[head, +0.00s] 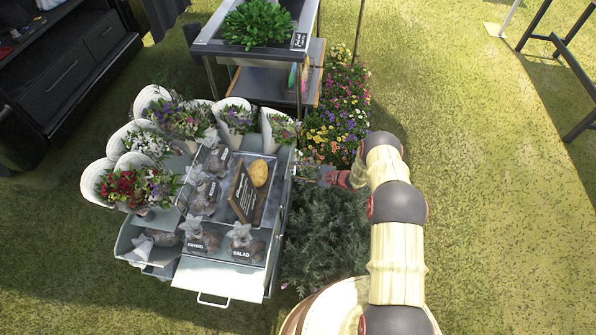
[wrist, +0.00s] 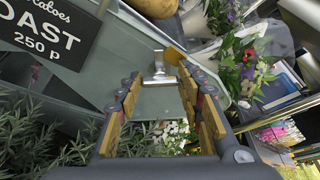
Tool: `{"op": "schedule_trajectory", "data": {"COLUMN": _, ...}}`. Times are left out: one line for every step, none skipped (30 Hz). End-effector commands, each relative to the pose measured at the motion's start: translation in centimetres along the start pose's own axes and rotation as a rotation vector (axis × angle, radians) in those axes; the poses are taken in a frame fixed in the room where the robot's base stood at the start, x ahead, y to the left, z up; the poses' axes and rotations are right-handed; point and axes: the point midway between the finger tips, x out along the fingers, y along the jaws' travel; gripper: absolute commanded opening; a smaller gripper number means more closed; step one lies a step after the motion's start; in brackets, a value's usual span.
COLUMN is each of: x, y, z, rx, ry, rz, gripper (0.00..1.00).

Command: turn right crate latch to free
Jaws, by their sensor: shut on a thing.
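The metal latch (wrist: 157,66) shows in the wrist view on the crate's grey-green side wall (wrist: 105,68). My gripper (wrist: 160,84) has one finger on each side of the latch and is shut on it; the finger pads partly frame the latch's plate. In the head view my gripper (head: 328,177) reaches in from the right to the right side of the crate (head: 285,200). The latch is too small to make out there, and its exact turn angle is hard to tell.
Paper-wrapped bouquets (head: 145,185) stand along the crate's left and back. A dark sign (head: 245,194) and a potato (head: 259,173) are inside. Green bushes (head: 325,235) and a flower bed (head: 338,115) lie beside the crate. Open grass (head: 490,180) is at the right.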

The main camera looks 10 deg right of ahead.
Motion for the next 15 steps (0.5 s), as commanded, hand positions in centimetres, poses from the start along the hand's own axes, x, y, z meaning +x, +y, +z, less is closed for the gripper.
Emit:
{"op": "schedule_trajectory", "data": {"x": 0.00, "y": 0.21, "z": -0.02, "rx": -0.037, "ry": 0.000, "rz": -0.016, "gripper": 0.12}}
{"op": "schedule_trajectory", "data": {"x": 0.00, "y": 0.26, "z": -0.02, "rx": -0.063, "ry": 0.000, "rz": -0.026, "gripper": 0.12}}
{"op": "schedule_trajectory", "data": {"x": 0.00, "y": 0.35, "z": -0.02, "rx": -0.097, "ry": 0.000, "rz": -0.041, "gripper": 0.12}}
{"op": "schedule_trajectory", "data": {"x": 0.00, "y": 0.32, "z": -0.02, "rx": -0.124, "ry": 0.000, "rz": -0.053, "gripper": 0.12}}
{"op": "schedule_trajectory", "data": {"x": 0.01, "y": 0.41, "z": -0.03, "rx": -0.150, "ry": -0.001, "rz": -0.063, "gripper": 0.12}}
{"op": "schedule_trajectory", "data": {"x": 0.01, "y": 0.45, "z": -0.05, "rx": -0.186, "ry": 0.000, "rz": -0.077, "gripper": 0.12}}
{"op": "schedule_trajectory", "data": {"x": 0.01, "y": 0.47, "z": -0.05, "rx": -0.213, "ry": 0.000, "rz": -0.089, "gripper": 0.12}}
{"op": "schedule_trajectory", "data": {"x": 0.02, "y": 0.52, "z": -0.04, "rx": -0.239, "ry": -0.001, "rz": -0.099, "gripper": 0.12}}
{"op": "schedule_trajectory", "data": {"x": 0.02, "y": 0.55, "z": -0.07, "rx": -0.274, "ry": 0.000, "rz": -0.114, "gripper": 0.12}}
{"op": "schedule_trajectory", "data": {"x": 0.03, "y": 0.58, "z": -0.09, "rx": -0.300, "ry": 0.000, "rz": -0.125, "gripper": 0.12}}
{"op": "schedule_trajectory", "data": {"x": 0.03, "y": 0.60, "z": -0.08, "rx": -0.327, "ry": -0.001, "rz": -0.136, "gripper": 0.12}}
{"op": "schedule_trajectory", "data": {"x": 0.04, "y": 0.63, "z": -0.10, "rx": -0.362, "ry": -0.001, "rz": -0.150, "gripper": 0.12}}
{"op": "schedule_trajectory", "data": {"x": 0.05, "y": 0.65, "z": -0.12, "rx": -0.388, "ry": 0.000, "rz": -0.161, "gripper": 0.12}}
{"op": "schedule_trajectory", "data": {"x": 0.05, "y": 0.68, "z": -0.13, "rx": -0.413, "ry": -0.001, "rz": -0.172, "gripper": 0.12}}
{"op": "schedule_trajectory", "data": {"x": 0.06, "y": 0.73, "z": -0.14, "rx": -0.446, "ry": -0.001, "rz": -0.185, "gripper": 0.12}}
